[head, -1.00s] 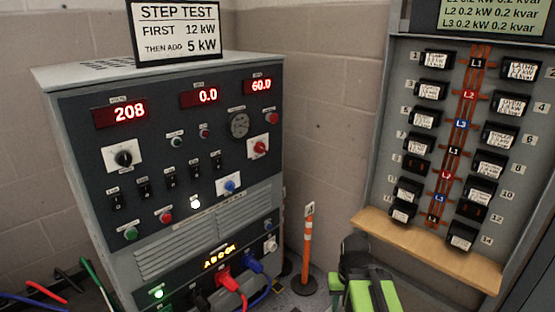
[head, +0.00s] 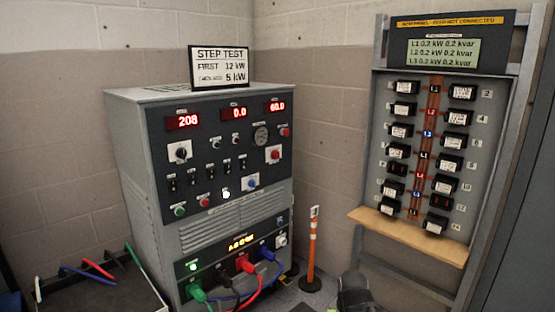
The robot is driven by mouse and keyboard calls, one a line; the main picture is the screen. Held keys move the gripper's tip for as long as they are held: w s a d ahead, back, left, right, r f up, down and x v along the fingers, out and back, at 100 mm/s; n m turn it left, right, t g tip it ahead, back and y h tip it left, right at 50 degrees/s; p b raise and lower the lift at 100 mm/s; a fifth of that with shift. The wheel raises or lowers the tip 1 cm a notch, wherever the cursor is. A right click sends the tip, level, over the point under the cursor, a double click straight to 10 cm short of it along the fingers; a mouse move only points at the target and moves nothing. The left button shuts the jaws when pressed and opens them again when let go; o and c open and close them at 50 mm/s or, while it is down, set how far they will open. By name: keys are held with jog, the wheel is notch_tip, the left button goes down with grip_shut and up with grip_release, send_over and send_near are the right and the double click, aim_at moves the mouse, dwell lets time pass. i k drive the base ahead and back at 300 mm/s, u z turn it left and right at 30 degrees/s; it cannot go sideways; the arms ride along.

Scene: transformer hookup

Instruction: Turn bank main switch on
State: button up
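The grey load bank cabinet (head: 123,135) stands at left centre in the head view. Its dark front carries a black knob on a white plate (head: 180,152), a red knob on a white plate (head: 273,154) and a blue knob on a white plate (head: 252,182). A row of small black toggle switches (head: 208,172) runs across the middle. The labels are too small to read, so I cannot tell which one is the bank main switch. A white lamp (head: 226,194) is lit. Red displays read 208, 0.0 and 60.0. My gripper's fingers are out of view; only a dark arm part shows at the bottom, apart from the cabinet.
Green, red and blue cables (head: 265,278) plug into the cabinet's lower front. An orange post (head: 314,245) stands right of it. A breaker panel (head: 455,78) with a wooden shelf (head: 408,236) is at right. A dark box with loose cables (head: 85,300) lies at lower left.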

aim_at(275, 155)
jog(key=u, duration=1.1)
jog(key=i, duration=0.85)
jog(key=z, duration=0.15)
